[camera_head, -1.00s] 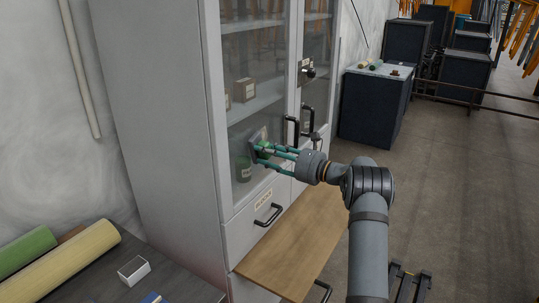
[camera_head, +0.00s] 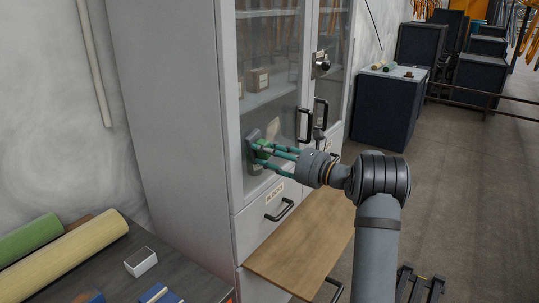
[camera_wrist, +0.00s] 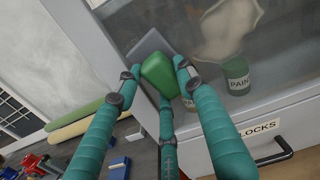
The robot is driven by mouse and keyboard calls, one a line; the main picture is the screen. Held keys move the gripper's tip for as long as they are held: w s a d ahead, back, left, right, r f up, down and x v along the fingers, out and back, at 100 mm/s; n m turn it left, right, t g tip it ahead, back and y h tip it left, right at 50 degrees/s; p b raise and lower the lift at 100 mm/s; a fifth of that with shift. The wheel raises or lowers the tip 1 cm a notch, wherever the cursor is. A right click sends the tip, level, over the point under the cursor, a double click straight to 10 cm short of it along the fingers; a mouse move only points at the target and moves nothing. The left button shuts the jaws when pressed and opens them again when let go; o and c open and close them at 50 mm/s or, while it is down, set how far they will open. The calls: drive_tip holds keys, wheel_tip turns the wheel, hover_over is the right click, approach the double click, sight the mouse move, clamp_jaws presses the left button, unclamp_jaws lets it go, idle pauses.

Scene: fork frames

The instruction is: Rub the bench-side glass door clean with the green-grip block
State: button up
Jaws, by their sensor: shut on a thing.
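The bench-side glass door (camera_head: 285,112) is the cabinet's left door and is closed. My gripper (camera_head: 259,151) is shut on the green-grip block (camera_head: 264,146), low on this door near its left frame. In the wrist view, the block's green grip (camera_wrist: 160,76) sits between my fingers (camera_wrist: 156,84), with its grey pad (camera_wrist: 148,44) towards the glass. The pad looks at or very near the glass; exact contact is hidden. A pale smear (camera_wrist: 228,30) shows on the glass to the right of the block in the wrist view.
Black handles (camera_head: 305,125) stand out between the doors. A wooden board (camera_head: 300,250) juts out below, beside a drawer handle (camera_head: 279,210). The dark bench (camera_head: 190,268) at lower left holds rolls (camera_head: 75,255) and a small box (camera_head: 140,262). Open floor lies right.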

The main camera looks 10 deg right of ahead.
drive_tip(key=shift+r+p, duration=1.1)
drive_tip(key=shift+r, duration=0.35)
drive_tip(key=shift+w+d+p, duration=1.95)
drive_tip(key=shift+w+d, duration=0.6)
drive_tip(key=shift+w, duration=0.15)
drive_tip(key=shift+w+d+r+p, duration=0.1)
drive_tip(key=shift+w+d+p, duration=0.8)
drive_tip(key=shift+w+p, duration=0.25)
drive_tip(key=shift+w+d, duration=0.25)
drive_tip(key=shift+d, duration=0.1)
drive_tip(key=shift+f, duration=0.25)
